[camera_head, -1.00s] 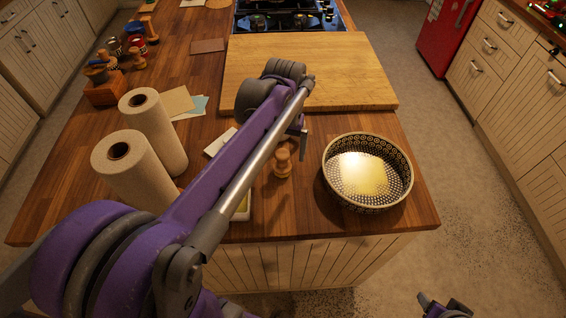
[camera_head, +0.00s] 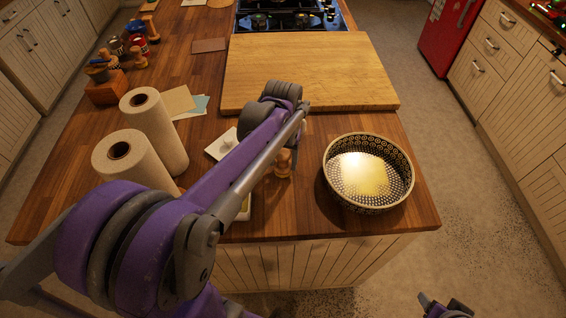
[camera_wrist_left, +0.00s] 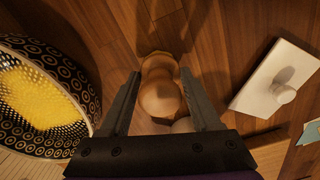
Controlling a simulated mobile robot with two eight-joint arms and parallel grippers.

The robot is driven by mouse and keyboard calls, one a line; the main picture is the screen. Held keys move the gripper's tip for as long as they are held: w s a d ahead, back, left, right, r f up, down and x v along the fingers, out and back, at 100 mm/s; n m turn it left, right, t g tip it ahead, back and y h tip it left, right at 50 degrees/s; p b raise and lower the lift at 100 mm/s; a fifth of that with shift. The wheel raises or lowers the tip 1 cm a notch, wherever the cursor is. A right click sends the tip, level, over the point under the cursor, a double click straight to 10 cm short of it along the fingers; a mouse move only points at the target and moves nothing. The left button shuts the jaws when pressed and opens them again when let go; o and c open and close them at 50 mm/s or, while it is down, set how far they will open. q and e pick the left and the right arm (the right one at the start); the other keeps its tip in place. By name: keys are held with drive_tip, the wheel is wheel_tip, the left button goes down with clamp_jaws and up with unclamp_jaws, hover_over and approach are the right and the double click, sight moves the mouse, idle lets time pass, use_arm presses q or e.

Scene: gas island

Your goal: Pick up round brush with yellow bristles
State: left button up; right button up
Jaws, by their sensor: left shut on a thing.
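The small turned wooden handle of the round brush (camera_head: 284,163) stands at the front of the wooden counter, left of the patterned bowl. In the left wrist view the wooden piece (camera_wrist_left: 160,92) is between the two fingers of my left gripper (camera_wrist_left: 161,76), which is shut on it. In the head view my purple arm hides most of the left gripper. A part of my right gripper (camera_head: 444,306) shows at the bottom edge, low beside the counter; its jaws are not clear.
The patterned bowl (camera_head: 337,195) stands close to the right of the brush; it also shows in the left wrist view (camera_wrist_left: 84,82). A white slab with a knob (camera_head: 215,149) lies to the left. Two paper rolls (camera_head: 155,130) and a large cutting board (camera_head: 310,75) are nearby.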

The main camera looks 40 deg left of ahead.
use_arm(q)
clamp_jaws()
wheel_tip(320, 180, up, 10)
drive_tip(key=shift+r, duration=0.1)
idle(0.4)
drive_tip(key=shift+o, duration=1.1)
unclamp_jaws()
drive_tip(key=c, duration=0.6)
